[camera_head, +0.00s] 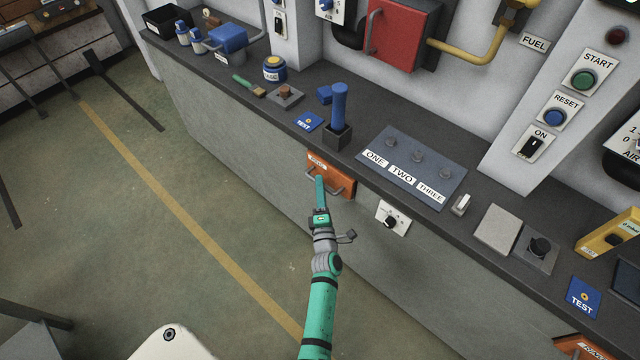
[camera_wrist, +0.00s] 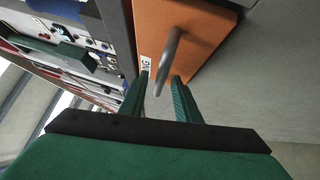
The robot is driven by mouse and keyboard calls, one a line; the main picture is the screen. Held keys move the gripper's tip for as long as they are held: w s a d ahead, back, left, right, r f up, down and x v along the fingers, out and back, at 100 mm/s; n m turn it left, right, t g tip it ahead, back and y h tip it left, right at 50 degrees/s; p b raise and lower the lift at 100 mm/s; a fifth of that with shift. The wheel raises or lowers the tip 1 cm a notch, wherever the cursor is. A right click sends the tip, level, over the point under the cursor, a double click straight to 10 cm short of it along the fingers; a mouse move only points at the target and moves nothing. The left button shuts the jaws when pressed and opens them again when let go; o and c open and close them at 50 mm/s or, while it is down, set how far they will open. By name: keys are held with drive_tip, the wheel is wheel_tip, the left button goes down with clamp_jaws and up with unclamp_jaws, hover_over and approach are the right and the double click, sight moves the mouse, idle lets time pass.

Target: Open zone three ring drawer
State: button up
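An orange drawer front (camera_head: 345,186) with a white label and a grey bar handle sits in the bench's front face, below the counter edge. In the wrist view the orange front (camera_wrist: 205,32) fills the upper middle, with label letters partly hidden. The curved handle (camera_wrist: 172,50) rises between my gripper's two fingers (camera_wrist: 160,82). My gripper (camera_head: 319,181) is at the drawer in the head view. The fingers are apart, and I cannot tell whether either touches the handle. A second orange drawer (camera_head: 580,346) is cut off at the bottom right, its label partly visible.
A panel (camera_head: 410,168) marked ONE, TWO, THREE lies on the counter above the first drawer. A white knob plate (camera_head: 392,218) is right of the drawer.

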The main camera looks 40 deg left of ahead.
drive_tip(key=shift+w+a+r, duration=0.1)
drive_tip(key=shift+w+a, duration=0.4)
drive_tip(key=shift+c, duration=0.2)
